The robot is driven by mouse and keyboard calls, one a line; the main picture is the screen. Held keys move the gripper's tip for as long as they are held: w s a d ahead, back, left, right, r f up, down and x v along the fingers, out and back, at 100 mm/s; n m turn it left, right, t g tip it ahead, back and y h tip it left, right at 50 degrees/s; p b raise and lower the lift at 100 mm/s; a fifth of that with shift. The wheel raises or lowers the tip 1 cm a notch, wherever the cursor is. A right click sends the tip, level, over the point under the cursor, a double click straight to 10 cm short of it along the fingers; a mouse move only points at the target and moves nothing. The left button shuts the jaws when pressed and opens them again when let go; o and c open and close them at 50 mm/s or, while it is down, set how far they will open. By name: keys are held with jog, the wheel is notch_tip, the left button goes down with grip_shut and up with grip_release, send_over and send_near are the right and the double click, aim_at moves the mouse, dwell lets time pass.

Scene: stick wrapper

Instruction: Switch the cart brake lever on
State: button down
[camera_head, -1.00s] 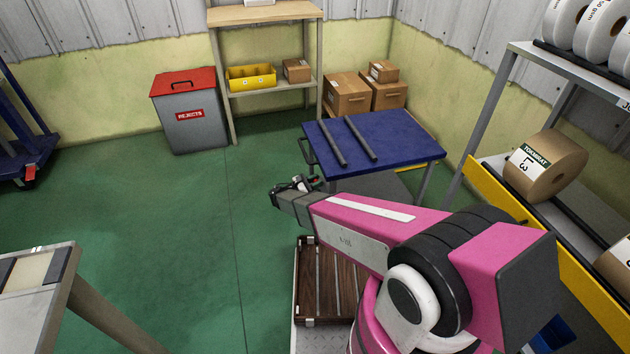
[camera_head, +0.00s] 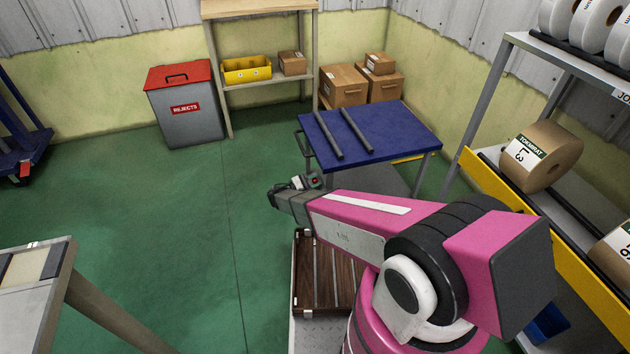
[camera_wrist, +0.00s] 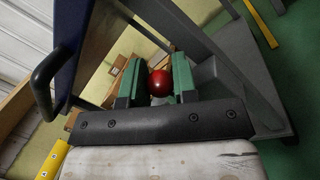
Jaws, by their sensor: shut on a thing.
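The cart (camera_head: 395,128) with a blue top stands in the middle of the head view. Its brake lever ends in a round red knob (camera_wrist: 159,83), large in the wrist view. My gripper (camera_wrist: 156,82) has green-padded fingers on both sides of the knob and is shut on it. In the head view my gripper (camera_head: 306,182) is small, low at the cart's near left side, and partly hidden by my arm. The lever's shaft is hidden, so I cannot tell its angle.
Two dark bars (camera_head: 355,130) lie on the cart top, and a black handle (camera_head: 304,146) juts from its left side. A roll rack (camera_head: 480,110) stands at right. A rejects bin (camera_head: 185,110) stands at back left.

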jog(key=c, duration=0.9)
grip_release()
jog(key=v, duration=1.1)
